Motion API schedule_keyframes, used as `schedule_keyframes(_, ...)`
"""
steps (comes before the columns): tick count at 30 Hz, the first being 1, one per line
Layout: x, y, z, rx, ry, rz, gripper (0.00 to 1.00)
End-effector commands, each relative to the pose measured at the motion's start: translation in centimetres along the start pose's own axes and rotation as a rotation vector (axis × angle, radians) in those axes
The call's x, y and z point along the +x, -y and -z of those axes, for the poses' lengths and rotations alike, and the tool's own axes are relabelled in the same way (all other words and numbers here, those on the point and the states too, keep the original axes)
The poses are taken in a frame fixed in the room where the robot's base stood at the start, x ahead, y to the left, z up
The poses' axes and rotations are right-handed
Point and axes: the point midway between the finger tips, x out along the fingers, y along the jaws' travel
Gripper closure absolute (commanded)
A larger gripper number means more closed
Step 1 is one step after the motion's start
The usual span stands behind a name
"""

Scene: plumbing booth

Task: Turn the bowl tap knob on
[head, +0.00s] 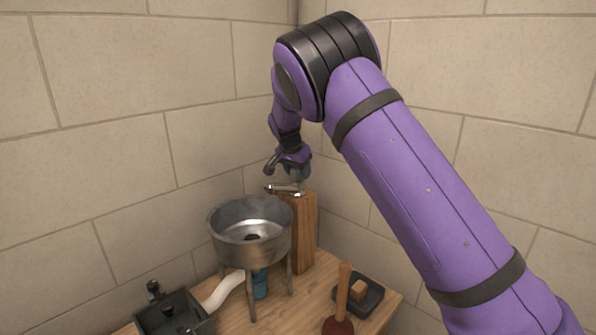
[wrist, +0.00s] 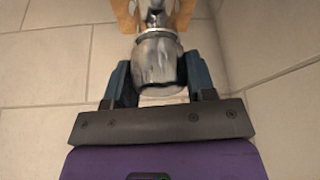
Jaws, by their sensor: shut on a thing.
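The metal bowl (head: 250,232) stands on thin legs on the wooden bench. Beside it a wooden post (head: 302,230) carries the tap, whose metal spout (head: 284,188) reaches out over the bowl's back rim. My gripper (head: 301,170) is at the top of the tap, above the post. In the wrist view the blue fingers of my gripper (wrist: 160,80) are on both sides of the round metallic tap knob (wrist: 158,62) and are shut on it. In the head view the knob is mostly hidden by my gripper.
A plunger (head: 340,310) and a dark tray (head: 368,298) with a small tan block are at the front right. A dark box (head: 172,314) and a white curved pipe (head: 223,290) are at the front left. Tiled walls stand close behind the tap.

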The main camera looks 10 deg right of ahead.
Motion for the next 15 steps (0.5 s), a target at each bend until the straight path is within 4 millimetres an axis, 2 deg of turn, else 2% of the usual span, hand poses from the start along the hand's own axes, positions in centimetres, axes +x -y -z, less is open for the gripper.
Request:
schedule_keyframes(8, -0.07, -0.04, 0.06, -0.069, 0.0, 0.03, 0.73)
schedule_keyframes(15, -0.07, -0.06, 0.12, -0.229, 0.0, 0.097, 0.73)
